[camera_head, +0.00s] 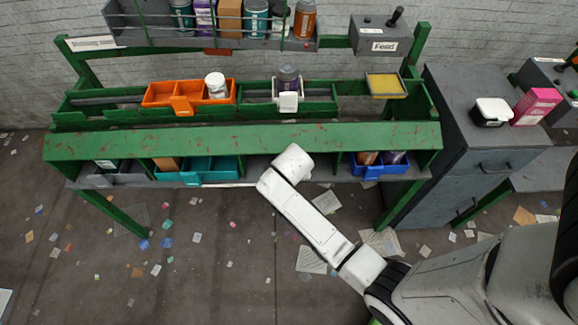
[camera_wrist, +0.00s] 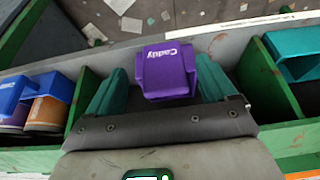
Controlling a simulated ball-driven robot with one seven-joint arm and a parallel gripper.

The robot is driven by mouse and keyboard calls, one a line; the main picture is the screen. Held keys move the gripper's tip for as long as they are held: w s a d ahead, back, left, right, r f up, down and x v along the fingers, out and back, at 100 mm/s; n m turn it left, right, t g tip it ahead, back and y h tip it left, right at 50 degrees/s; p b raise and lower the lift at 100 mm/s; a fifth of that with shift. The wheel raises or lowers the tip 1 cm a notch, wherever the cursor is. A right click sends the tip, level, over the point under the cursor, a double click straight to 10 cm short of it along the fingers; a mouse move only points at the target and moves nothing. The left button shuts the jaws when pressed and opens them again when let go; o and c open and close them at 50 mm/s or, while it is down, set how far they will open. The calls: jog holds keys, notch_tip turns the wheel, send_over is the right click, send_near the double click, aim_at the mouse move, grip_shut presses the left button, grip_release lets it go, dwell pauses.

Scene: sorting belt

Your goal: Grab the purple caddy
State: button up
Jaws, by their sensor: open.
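The purple caddy (camera_wrist: 168,75), with the word "Caddy" on its front, sits in a bay of the lower shelf in the wrist view. My gripper (camera_wrist: 162,66) is open, with one teal finger on each side of the caddy. The fingers look close to its sides; I cannot tell whether they touch it. In the head view the caddy and the gripper are hidden behind my white arm and the green beam (camera_head: 240,140).
A blue caddy (camera_head: 366,171) holding cans stands in a bay to the right in the head view. A teal caddy (camera_head: 205,172) stands to the left. Green dividers (camera_wrist: 86,98) bound the bay. An orange caddy (camera_head: 160,96) and a white caddy (camera_head: 289,101) stand on the upper level.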

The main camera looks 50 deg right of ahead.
jog(key=shift+a+x, duration=0.15)
jog(key=shift+x, duration=1.05)
jog(key=shift+a+x, duration=0.2)
jog(key=shift+x, duration=1.05)
jog(key=shift+f, duration=0.1)
jog(key=shift+c, duration=0.5)
jog(key=c, duration=1)
